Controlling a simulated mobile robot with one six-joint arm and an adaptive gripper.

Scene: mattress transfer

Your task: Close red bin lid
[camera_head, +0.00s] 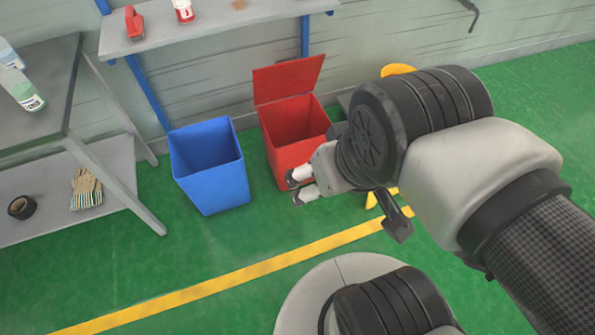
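The red bin (285,148) stands on the green floor near the wall. Its red lid (288,79) is up, tilted back at the rear edge, and the inside of the bin shows. My gripper (296,187) comes in from the right, with its fingertips in front of the bin's lower right front in the picture. The two light fingers are spread a little apart with nothing seen between them. My gripper hides the lower right part of the bin. I cannot tell whether it touches the bin.
An open blue bin (212,171) stands just left of the red bin. A grey workbench (45,85) with bottles, gloves (86,189) and a tape roll (22,207) is at the left. A wall shelf (190,28) hangs above. A yellow line (230,281) crosses the mostly clear floor.

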